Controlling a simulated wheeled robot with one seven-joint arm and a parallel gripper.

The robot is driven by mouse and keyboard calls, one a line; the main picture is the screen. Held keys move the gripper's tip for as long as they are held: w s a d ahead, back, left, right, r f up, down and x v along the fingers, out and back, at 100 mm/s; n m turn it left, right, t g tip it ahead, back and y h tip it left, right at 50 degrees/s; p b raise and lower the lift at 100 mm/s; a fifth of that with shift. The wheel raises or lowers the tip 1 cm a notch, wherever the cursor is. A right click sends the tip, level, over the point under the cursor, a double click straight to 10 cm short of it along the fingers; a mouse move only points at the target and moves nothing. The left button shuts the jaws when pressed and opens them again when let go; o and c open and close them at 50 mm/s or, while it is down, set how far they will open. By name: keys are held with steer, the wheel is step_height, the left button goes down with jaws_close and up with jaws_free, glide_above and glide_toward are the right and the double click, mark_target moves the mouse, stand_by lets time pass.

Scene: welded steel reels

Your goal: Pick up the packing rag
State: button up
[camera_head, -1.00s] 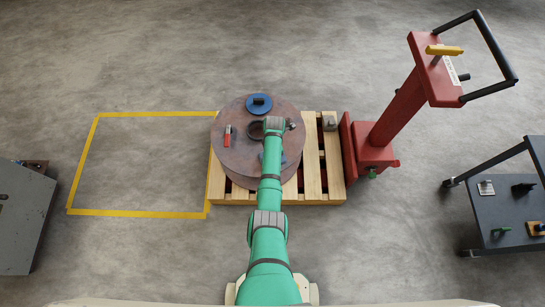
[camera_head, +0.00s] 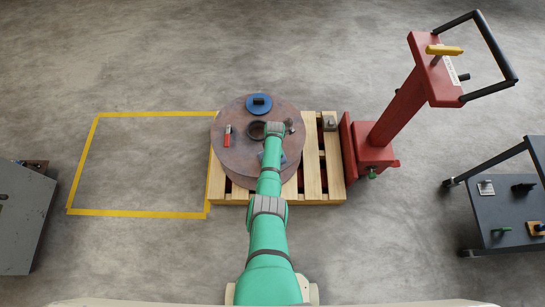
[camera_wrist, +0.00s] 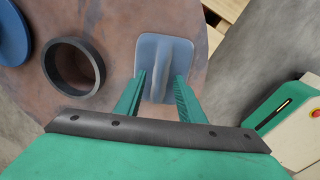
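The packing rag, as I take it, is a blue-grey cloth with a raised fold down its middle (camera_wrist: 160,48). It lies on the rusty reel face; in the head view only a bit of it (camera_head: 262,155) shows beside my arm. My gripper (camera_wrist: 161,75) is open in the wrist view. Its two green fingers point at the rag, one on each side of the fold, with a gap to the fold on both sides. I cannot tell whether the fingertips touch the cloth. In the head view my arm hides the fingers.
On the reel (camera_head: 240,165) also lie a dark ring (camera_wrist: 74,66), a blue disc (camera_head: 259,104) and a red-handled item (camera_head: 227,137). The reel rests on a wooden pallet (camera_head: 333,165). A red pallet truck (camera_head: 400,110) stands at right, a dark cart (camera_head: 500,205) beyond it.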

jaws_close()
steer(key=shift+r, duration=0.2)
steer(key=shift+r, duration=0.5)
steer(key=w+d+r, duration=0.6)
steer(key=d+r, duration=0.5)
steer(key=d, duration=0.1)
steer(key=shift+d+r, duration=0.3)
steer(key=shift+r, duration=0.05)
